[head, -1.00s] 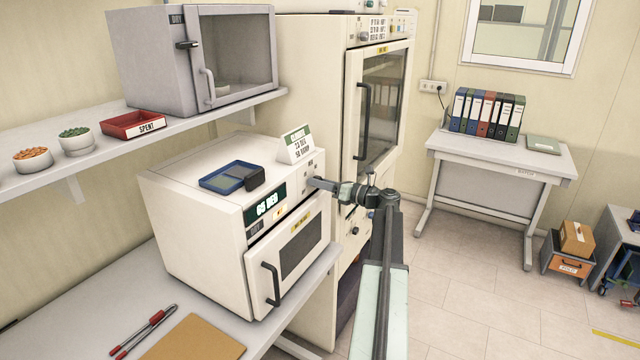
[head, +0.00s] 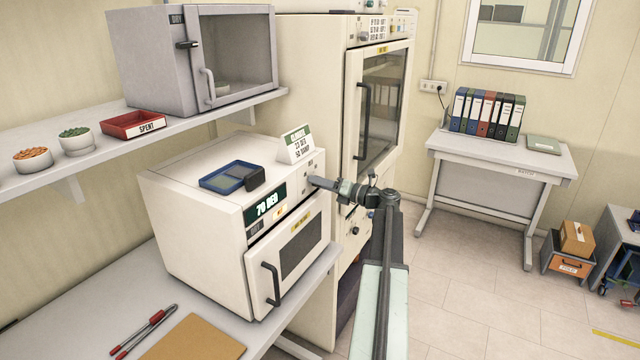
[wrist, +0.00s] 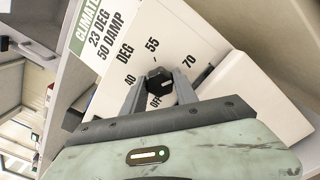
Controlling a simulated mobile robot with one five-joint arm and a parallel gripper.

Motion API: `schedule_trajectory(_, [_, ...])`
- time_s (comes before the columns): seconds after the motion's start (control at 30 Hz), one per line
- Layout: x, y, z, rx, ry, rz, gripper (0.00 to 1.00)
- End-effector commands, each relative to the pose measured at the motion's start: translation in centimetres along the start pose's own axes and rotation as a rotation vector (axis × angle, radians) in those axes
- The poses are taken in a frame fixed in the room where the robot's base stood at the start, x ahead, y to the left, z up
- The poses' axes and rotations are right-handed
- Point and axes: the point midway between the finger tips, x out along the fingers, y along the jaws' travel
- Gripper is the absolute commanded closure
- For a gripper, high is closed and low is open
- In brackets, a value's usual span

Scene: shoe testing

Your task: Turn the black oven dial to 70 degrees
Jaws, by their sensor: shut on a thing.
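The black oven dial (wrist: 158,80) sits on the white oven's control panel, between the two fingers of my gripper (wrist: 160,92) in the wrist view. The fingers are shut on the dial. Printed marks OFF, 40, 55 and 70 surround it; I cannot tell exactly where its pointer aims. In the head view, my gripper (head: 314,182) reaches the panel of the white oven (head: 195,230) from the right and hides the dial. The oven's display (head: 266,205) reads 70 DEG.
A blue tray (head: 228,177) and a climate card (head: 296,145) reading 23 DEG, 50 DAMP stand on the oven. A tall cabinet (head: 318,90) rises close behind my gripper. The oven door is shut, with a black handle (head: 270,284).

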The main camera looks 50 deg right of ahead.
Motion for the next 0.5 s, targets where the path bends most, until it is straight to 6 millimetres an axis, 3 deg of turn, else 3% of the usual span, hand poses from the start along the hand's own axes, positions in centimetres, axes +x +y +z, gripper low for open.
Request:
schedule_trajectory(0.13, [-0.03, -0.03, -0.11, 0.0, 0.004, -0.001, 1.0])
schedule_trajectory(0.17, [-0.03, -0.03, -0.11, 0.0, 0.004, -0.001, 0.62])
schedule_trajectory(0.23, [-0.03, -0.02, -0.1, -0.001, 0.003, -0.001, 0.43])
schedule_trajectory(0.5, [-0.03, -0.01, -0.03, -0.001, 0.001, 0.0, 0.43])
